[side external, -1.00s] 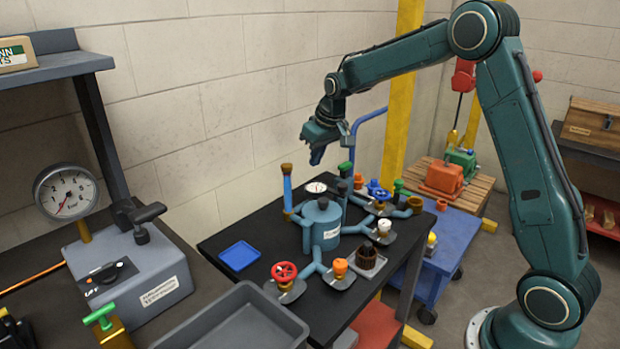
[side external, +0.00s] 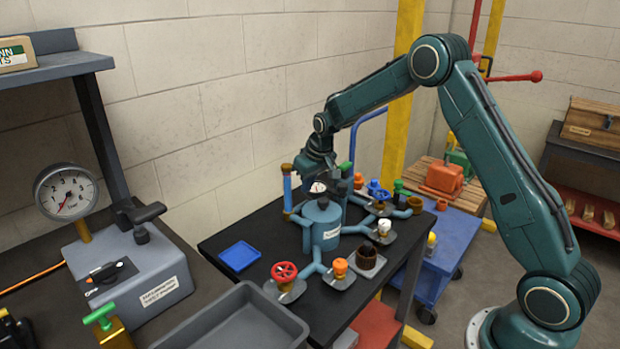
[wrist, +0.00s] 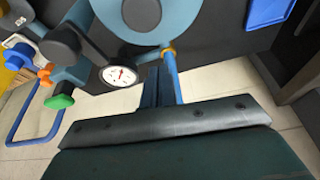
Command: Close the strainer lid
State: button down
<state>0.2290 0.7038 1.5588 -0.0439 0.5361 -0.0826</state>
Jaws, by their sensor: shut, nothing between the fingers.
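The blue-teal round vessel (side external: 322,228) stands upright in the middle of the black bench, with a pale label on its side. Its round top (wrist: 188,18) fills the upper part of the wrist view, with a dark knob (wrist: 141,12) on it. I cannot tell for sure which part is the strainer lid or how it sits. My gripper (side external: 320,182) is above and behind the vessel, fingers shut and empty. In the wrist view the fingers (wrist: 157,78) show beside a blue post with a yellow ring (wrist: 172,72). A white-faced gauge (wrist: 121,76) is to their left.
A small blue tray (side external: 239,255) lies at the left. A grey bin (side external: 232,318) stands in front. A blue cart (side external: 440,232) is at the right.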

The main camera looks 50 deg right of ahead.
aim_at(322, 198)
jog(key=shift+s+a+f, duration=0.1)
jog(key=shift+s+a, duration=0.05)
jog(key=shift+s, duration=0.85)
jog(key=shift+s+a+f, duration=0.1)
jog(key=shift+s, duration=0.9)
jog(key=shift+s+m, duration=0.3)
jog(key=shift+s, duration=0.2)
jog(key=shift+s+f, duration=0.15)
jog(key=shift+s, duration=0.1)
jog(key=shift+w, duration=0.1)
